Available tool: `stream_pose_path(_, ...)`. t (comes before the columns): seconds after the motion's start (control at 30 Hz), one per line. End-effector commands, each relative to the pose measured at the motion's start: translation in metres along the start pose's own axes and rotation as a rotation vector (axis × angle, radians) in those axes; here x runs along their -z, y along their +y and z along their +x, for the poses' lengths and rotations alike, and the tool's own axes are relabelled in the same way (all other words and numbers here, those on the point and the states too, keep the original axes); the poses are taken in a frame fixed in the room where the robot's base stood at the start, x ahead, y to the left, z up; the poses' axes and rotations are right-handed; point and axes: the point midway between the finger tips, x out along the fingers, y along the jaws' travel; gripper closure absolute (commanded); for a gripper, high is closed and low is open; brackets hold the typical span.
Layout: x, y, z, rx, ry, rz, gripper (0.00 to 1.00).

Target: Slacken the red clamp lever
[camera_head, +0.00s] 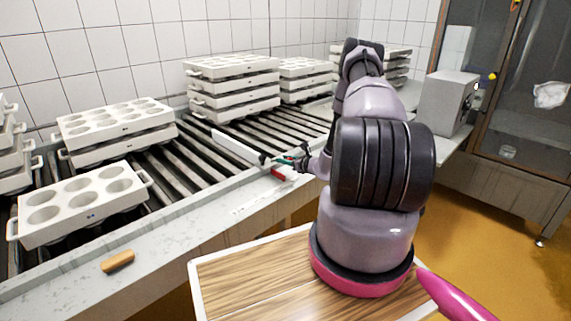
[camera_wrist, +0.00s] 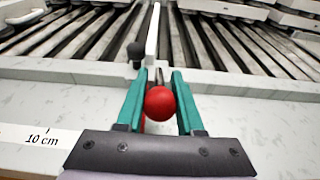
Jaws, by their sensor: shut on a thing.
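The red clamp lever shows in the wrist view as a round red knob (camera_wrist: 160,103) between my two green fingers. In the head view a small red part of the lever (camera_head: 279,174) shows at the near edge of the roller table, just below my fingertips. My gripper (camera_wrist: 159,76) is shut on the knob; it also shows in the head view (camera_head: 284,160), partly hidden by my arm. A white guide bar (camera_head: 237,148) runs away from the lever over the rollers; it also shows in the wrist view (camera_wrist: 153,35). The rest of the lever is mostly hidden.
A black knob (camera_wrist: 136,53) stands just left of the bar's near end. White moulds (camera_head: 83,205) and stacks of moulds (camera_head: 232,90) stand on the rollers. A tan block (camera_head: 118,262) lies on the pale ledge. A "10 cm" label (camera_wrist: 45,136) is at the ledge's front.

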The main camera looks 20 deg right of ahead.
Motion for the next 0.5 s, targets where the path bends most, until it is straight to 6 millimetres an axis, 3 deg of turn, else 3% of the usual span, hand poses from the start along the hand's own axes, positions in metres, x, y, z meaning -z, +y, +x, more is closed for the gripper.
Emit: stream_pose_path(0.5,-0.041,0.001,0.021,0.000,0.477,-0.009,1.00)
